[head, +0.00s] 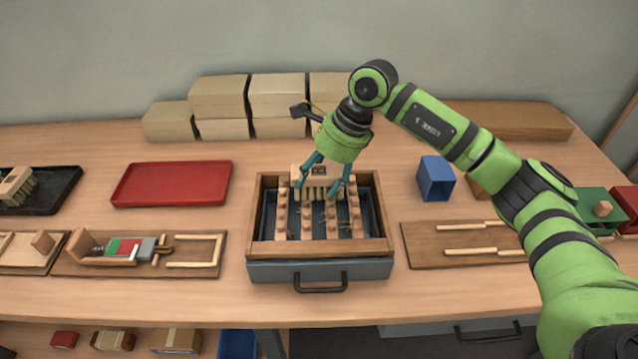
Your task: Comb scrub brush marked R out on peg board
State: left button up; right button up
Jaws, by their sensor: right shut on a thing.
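A wooden scrub brush (318,178) with pale bristles is over the back part of the peg board (258,247). A dark mark shows on its top, too small to read. The peg board is a wooden frame with rows of pegs on slats, set on a grey box with a dark handle. My right gripper (322,186) comes down from above and is shut on the brush, one finger at each end. I cannot tell whether the bristles touch the pegs. My left gripper is not in view.
A red tray (172,184) lies left of the peg board. A black tray (62,200) with another brush (15,186) is at the far left. A blue bin (436,179) stands to the right. Wooden jigs lie on both sides, and pale blocks (218,98) are stacked behind.

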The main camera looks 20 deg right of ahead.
jog(key=shift+w+d, duration=0.15)
jog(key=shift+w, duration=0.4)
jog(key=shift+w+d, duration=0.15)
jog(key=shift+w, duration=0.35)
jog(key=shift+s+a+b, duration=0.85)
jog(key=shift+s+a, duration=0.25)
jog(key=shift+s, duration=2.8)
jog(key=shift+w+d+f+b, duration=0.1)
jog(key=shift+w+d+b, duration=0.2)
jog(key=shift+w, duration=1)
jog(key=shift+w+d+r+b, duration=0.15)
jog(key=shift+w+d, duration=0.3)
jog(key=shift+w, duration=0.8)
jog(key=shift+w+d+f+b, duration=0.2)
jog(key=shift+w+d, duration=0.15)
jog(key=shift+w, duration=0.95)
jog(key=shift+w+r+p, duration=0.1)
jog(key=shift+r+p, duration=0.6)
jog(key=shift+r, duration=0.3)
jog(key=shift+r+p, duration=1.25)
jog(key=shift+r, duration=0.85)
